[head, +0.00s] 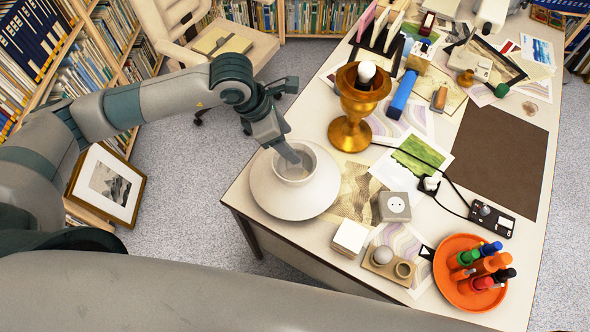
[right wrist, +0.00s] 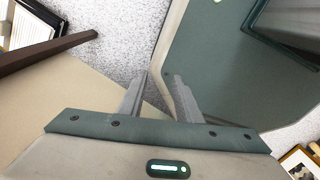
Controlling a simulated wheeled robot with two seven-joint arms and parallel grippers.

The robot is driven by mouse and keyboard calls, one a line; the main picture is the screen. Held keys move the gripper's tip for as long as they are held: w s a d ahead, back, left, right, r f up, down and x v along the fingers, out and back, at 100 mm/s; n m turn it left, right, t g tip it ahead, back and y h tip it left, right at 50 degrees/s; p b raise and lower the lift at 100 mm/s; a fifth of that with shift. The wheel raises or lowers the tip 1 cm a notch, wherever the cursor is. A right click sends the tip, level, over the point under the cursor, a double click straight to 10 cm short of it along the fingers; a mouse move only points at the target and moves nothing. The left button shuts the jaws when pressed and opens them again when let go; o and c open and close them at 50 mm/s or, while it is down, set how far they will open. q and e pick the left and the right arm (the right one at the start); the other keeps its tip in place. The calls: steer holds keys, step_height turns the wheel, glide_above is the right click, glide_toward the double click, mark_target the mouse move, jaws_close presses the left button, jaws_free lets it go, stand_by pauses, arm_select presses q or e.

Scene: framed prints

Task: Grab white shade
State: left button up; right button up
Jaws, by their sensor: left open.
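The white shade (head: 295,200) sits wide side down at the near left edge of the table, with its narrow open collar facing up. My left gripper (head: 290,156) is open above the shade, its fingertips at the far rim of the collar. I cannot tell whether they touch it. A brass lamp base (head: 350,134) with a bare bulb (head: 366,71) stands upright behind the shade. My right gripper (right wrist: 160,90) is open and empty in the right wrist view, with a gap between its fingers. It is not visible in the head view.
A grey socket box (head: 394,206), a white block (head: 350,236) and an orange dish (head: 450,270) of pens lie right of the shade. A black cable (head: 450,186) runs to a power strip (head: 492,215). A framed print (head: 107,186) leans at the left.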

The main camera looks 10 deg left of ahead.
mark_target(294, 148)
arm_select(q)
steer(key=shift+f, duration=0.15)
steer(key=shift+d+f+p, duration=0.3)
steer(key=shift+f+p, duration=0.3)
steer(key=shift+p, duration=0.25)
steer(key=p+x, duration=0.1)
steer(key=x, duration=0.1)
steer(key=shift+w+d+f+p, duration=0.1)
steer(key=shift+f+p, duration=0.25)
steer(key=shift+p, duration=0.05)
steer(key=shift+w+d+f, duration=0.1)
steer(key=shift+d+f, duration=0.05)
steer(key=shift+f, duration=0.45)
jaws_close()
